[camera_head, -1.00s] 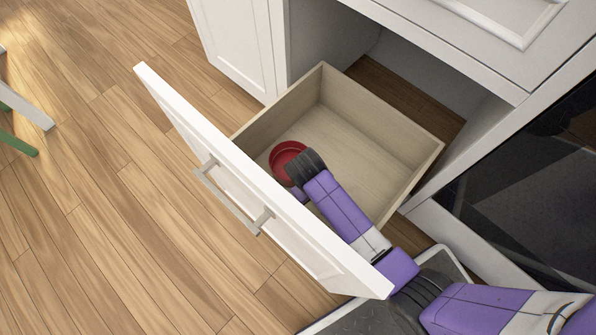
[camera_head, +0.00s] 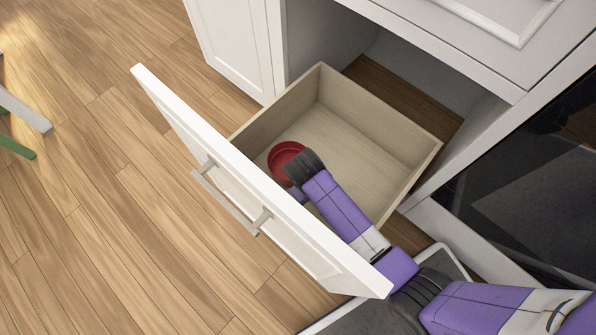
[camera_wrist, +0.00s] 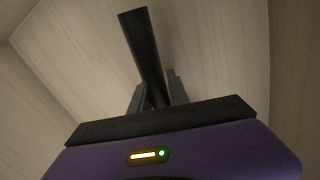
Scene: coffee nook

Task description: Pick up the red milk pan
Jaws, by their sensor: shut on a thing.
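The red milk pan (camera_head: 285,155) sits inside the open drawer, near the drawer front, in the head view. My gripper (camera_head: 299,172) reaches down into the drawer at the pan's right side and hides part of it. In the wrist view, a long dark handle (camera_wrist: 143,45) runs between the two fingers of my gripper (camera_wrist: 158,92), which is shut on it. The pan's red bowl does not show in the wrist view. I cannot tell whether the pan is lifted off the drawer bottom.
The wooden drawer (camera_head: 385,125) is pulled out, with its white front (camera_head: 240,165) and bar handle standing close to my arm. The dark appliance front (camera_head: 530,190) is at the right. Open wood floor (camera_head: 90,190) lies to the left.

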